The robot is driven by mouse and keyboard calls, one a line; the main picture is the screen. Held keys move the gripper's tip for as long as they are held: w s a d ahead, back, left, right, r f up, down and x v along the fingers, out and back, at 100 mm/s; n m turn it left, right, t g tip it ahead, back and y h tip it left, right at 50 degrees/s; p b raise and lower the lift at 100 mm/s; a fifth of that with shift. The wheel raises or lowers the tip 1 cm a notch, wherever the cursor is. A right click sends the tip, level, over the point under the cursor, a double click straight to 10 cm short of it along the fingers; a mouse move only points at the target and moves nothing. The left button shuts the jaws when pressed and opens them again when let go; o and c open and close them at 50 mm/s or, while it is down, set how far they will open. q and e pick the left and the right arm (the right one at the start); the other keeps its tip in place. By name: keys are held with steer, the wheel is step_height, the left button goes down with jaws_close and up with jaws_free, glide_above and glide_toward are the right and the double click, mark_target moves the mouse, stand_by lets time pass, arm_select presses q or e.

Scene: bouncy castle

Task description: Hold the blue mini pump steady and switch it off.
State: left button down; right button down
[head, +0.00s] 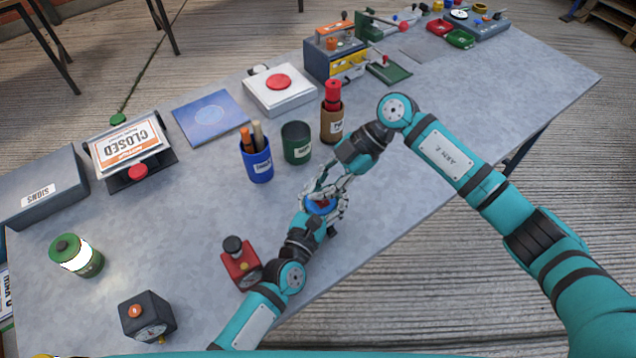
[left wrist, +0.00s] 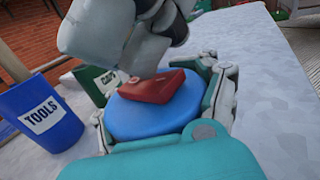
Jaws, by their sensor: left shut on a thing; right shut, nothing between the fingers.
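The blue mini pump (head: 318,207) stands on the grey table near its front edge, mostly hidden between my two grippers. In the left wrist view its round blue top (left wrist: 150,118) carries a red rocker switch (left wrist: 160,88). My left gripper (head: 325,212) is shut on the pump, with fingers on both sides of it. My right gripper (head: 322,190) is shut and empty. Its fingertips are right over the red switch, touching or nearly touching it; I cannot tell which. They hide part of the switch, and its position is unclear.
A blue TOOLS cup (head: 257,165), a green cup (head: 296,150) and a brown holder (head: 332,124) stand just behind the grippers. A red device (head: 240,266) with a dial is close to my left wrist. The table right of my right gripper is clear.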

steer(key=shift+s+d, duration=0.1)
steer(key=shift+s, duration=0.05)
steer(key=shift+r, duration=0.15)
steer(key=shift+r, duration=0.35)
steer(key=r, duration=0.2)
steer(key=shift+w+r, duration=0.25)
steer(key=shift+r, duration=0.15)
steer(key=w+a+v, duration=0.1)
steer(key=v, duration=0.8)
steer(key=shift+w+d+r, duration=0.25)
steer(key=shift+w+r, duration=0.05)
steer(key=shift+r, duration=0.2)
arm_select(q)
jaws_free()
